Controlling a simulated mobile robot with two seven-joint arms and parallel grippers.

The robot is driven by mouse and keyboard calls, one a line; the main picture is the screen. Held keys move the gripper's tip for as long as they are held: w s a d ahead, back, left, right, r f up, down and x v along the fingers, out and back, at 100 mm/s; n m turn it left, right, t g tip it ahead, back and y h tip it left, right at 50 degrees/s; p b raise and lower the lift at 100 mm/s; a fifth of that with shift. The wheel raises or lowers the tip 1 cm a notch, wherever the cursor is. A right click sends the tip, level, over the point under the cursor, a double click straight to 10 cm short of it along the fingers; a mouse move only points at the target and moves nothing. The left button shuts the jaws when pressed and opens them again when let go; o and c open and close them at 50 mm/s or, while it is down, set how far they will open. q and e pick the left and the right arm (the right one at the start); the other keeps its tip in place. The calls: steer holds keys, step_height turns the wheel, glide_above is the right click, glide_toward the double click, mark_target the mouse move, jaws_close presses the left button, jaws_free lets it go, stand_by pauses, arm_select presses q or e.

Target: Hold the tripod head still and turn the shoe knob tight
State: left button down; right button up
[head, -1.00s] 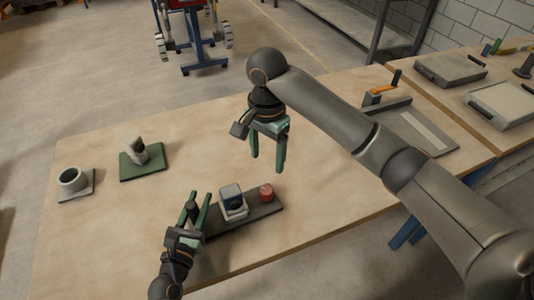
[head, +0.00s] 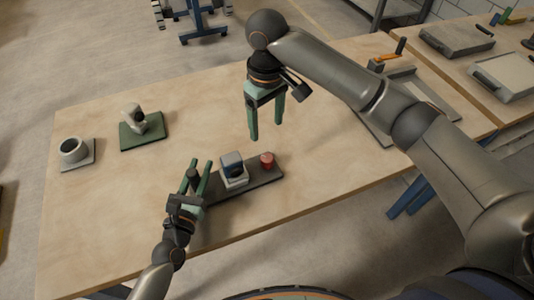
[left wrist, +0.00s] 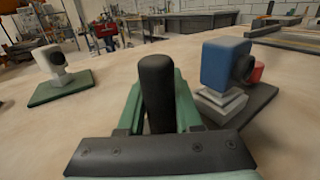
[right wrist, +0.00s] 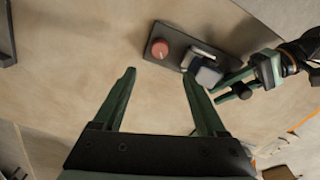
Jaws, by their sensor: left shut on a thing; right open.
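The tripod head appears to be the unit on a dark base plate (head: 262,181), with a blue-topped block (head: 232,160) on a pale stepped foot. A round black knob (left wrist: 242,68) shows on the block's side in the left wrist view. A red round knob (head: 267,160) stands at the plate's right end. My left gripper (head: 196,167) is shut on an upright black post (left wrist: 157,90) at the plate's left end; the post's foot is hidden. My right gripper (head: 265,131) is open and empty, pointing down above and behind the plate, apart from both knobs. Which knob is the shoe knob is unclear.
A green plate with a grey bracket (head: 135,118) and a white ring-shaped cup on a square base (head: 73,149) stand at the left. A tray with an orange-handled tool (head: 391,57) lies at the back right. The table's middle is clear.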

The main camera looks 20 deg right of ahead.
mark_target(267, 158)
step_height(267, 158, down, 12)
steer(key=n, duration=1)
steer(key=shift+f+n, duration=0.1)
steer(key=shift+n, duration=0.3)
steer(key=shift+c, duration=0.3)
jaws_close()
